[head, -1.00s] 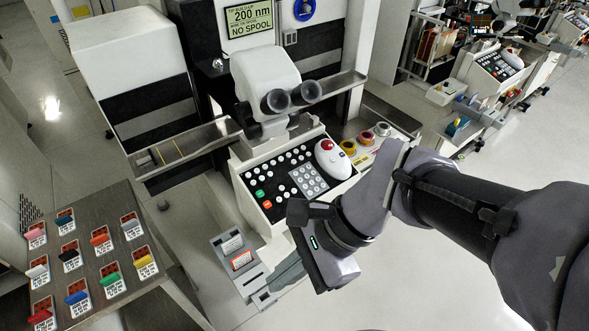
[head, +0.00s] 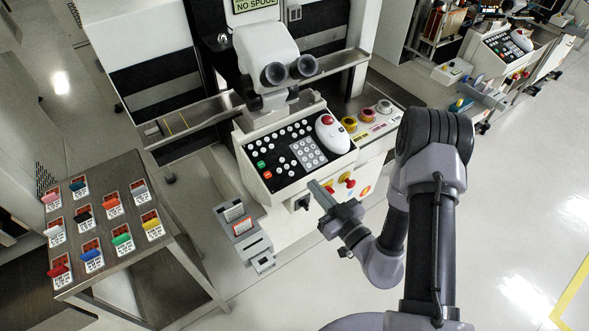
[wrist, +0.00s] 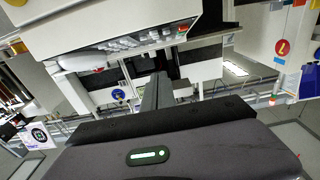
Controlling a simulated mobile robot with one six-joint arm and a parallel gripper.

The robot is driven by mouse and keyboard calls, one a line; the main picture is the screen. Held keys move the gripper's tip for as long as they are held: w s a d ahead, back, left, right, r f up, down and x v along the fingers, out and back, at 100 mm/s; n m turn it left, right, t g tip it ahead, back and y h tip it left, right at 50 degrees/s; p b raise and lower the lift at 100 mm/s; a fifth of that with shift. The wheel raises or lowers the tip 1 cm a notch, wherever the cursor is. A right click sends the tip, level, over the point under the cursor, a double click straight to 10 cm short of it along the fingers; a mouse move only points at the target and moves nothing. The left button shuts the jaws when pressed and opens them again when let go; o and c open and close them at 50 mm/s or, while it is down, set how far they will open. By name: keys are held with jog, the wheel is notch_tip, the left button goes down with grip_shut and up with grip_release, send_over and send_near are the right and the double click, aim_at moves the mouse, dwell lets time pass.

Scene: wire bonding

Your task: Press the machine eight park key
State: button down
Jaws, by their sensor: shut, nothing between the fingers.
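The nearest machine's slanted black key panel (head: 276,172) carries several round white keys, a green key (head: 261,164), an orange-red key (head: 267,174) and a grey keypad (head: 307,154). The key labels are too small to read, so I cannot tell which is the park key; no machine number is readable. My gripper (head: 316,188) is shut and empty, in front of the panel's lower right edge and apart from the keys in the head view. In the wrist view its dark fingers (wrist: 157,92) point away, with the key panel (wrist: 140,40) seen edge-on at upper left.
A white mouse-shaped control with a red top (head: 331,133) sits right of the keys. Microscope eyepieces (head: 288,70) overhang the panel. A table (head: 135,165) with coloured tags stands left. Open floor lies right.

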jog(key=shift+a, duration=0.1)
jog(key=b, duration=0.1)
send_over(292, 175)
jog(key=s, duration=0.1)
jog(key=shift+s+d+r, duration=0.1)
jog(key=shift+d+r, duration=0.1)
jog(key=shift+d, duration=0.2)
jog(key=f, duration=0.1)
jog(key=f+b, duration=0.1)
jog(key=b, duration=0.1)
jog(key=shift+w+a+f, duration=0.25)
jog(key=shift+w+f, duration=0.15)
jog(key=shift+w+a+f, duration=0.1)
jog(key=shift+w+f, duration=0.1)
jog(key=shift+f, duration=0.35)
